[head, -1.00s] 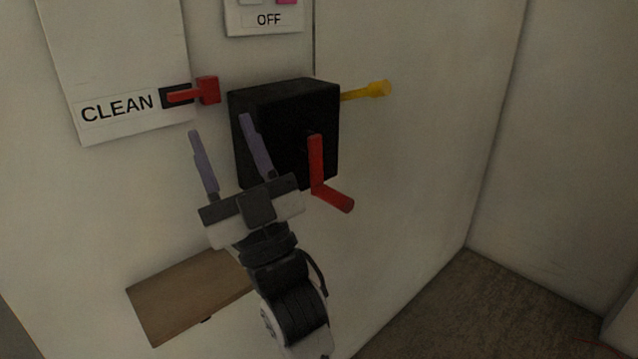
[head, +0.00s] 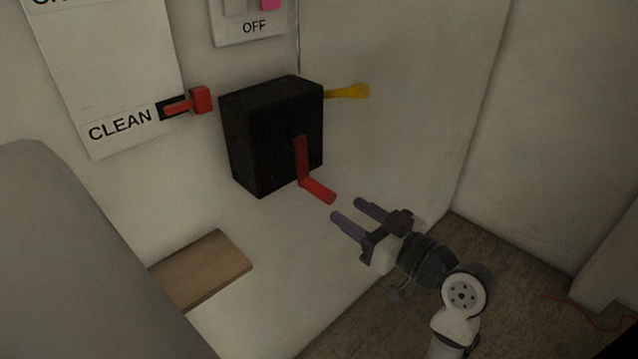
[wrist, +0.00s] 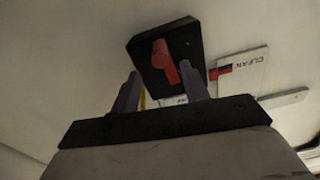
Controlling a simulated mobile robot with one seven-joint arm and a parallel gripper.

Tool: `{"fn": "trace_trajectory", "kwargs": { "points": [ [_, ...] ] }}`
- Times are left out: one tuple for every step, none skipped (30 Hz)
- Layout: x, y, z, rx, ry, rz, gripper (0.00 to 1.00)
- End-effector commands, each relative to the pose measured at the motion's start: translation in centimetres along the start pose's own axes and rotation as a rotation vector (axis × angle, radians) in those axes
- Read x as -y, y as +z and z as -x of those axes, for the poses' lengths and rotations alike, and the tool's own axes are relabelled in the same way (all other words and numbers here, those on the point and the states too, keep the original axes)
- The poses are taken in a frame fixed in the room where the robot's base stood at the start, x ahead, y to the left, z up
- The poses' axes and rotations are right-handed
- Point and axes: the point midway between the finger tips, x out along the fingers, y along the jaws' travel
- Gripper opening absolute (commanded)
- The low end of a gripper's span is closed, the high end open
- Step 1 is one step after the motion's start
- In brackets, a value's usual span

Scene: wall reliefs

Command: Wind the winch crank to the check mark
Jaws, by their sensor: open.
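The winch is a black box (head: 255,140) on the wall, with a red crank (head: 302,158) on its front face. The crank arm hangs down and its red handle (head: 318,191) sticks outward at the lower end. A yellow lever (head: 348,91) stands out at the box's right side. My gripper (head: 346,208) is open and empty, just right of and below the handle, apart from it, with its purple fingers pointing toward it. In the wrist view the red crank (wrist: 164,60) shows between the two fingers (wrist: 160,92), beyond their tips. I cannot make out a check mark.
A white panel marked CLEAN (head: 119,126) with a red slider (head: 200,100) is left of the box. A panel marked OFF (head: 254,28) is above. A brown ledge (head: 205,268) juts out below.

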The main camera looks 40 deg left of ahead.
Motion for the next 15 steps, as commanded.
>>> {"fn": "trace_trajectory", "kwargs": {
  "points": [
    [0.2,-0.4,-1.2,0.002,-0.006,-0.001,0.45],
    [0.2,-0.4,-1.9,0.001,-0.006,-0.002,0.45],
    [0.2,-0.4,-2.8,0.001,-0.005,-0.003,0.45],
    [0.2,-0.4,-3.4,0.001,-0.005,-0.002,0.45],
    [0.2,-0.4,-4.1,0.002,-0.005,-0.001,0.45],
    [0.1,-0.4,-4.8,0.001,-0.004,-0.002,0.45],
    [0.1,-0.4,-5.4,0.001,-0.004,-0.002,0.45],
    [0.2,-0.4,-6.0,0.001,-0.003,-0.001,0.45],
    [0.2,-0.3,-6.6,0.001,-0.004,-0.002,0.45],
    [0.1,-0.3,-7.0,0.001,-0.002,-0.002,0.45],
    [0.1,-0.3,-7.4,0.0,-0.001,-0.001,0.45],
    [0.1,-0.3,-7.9,0.0,-0.002,-0.001,0.45],
    [0.1,-0.3,-8.2,0.0,-0.002,0.0,0.45],
    [0.1,-0.2,-8.5,0.0,-0.001,0.0,0.45],
    [0.1,-0.2,-8.7,0.0,0.0,0.0,0.45]
  ]
}}
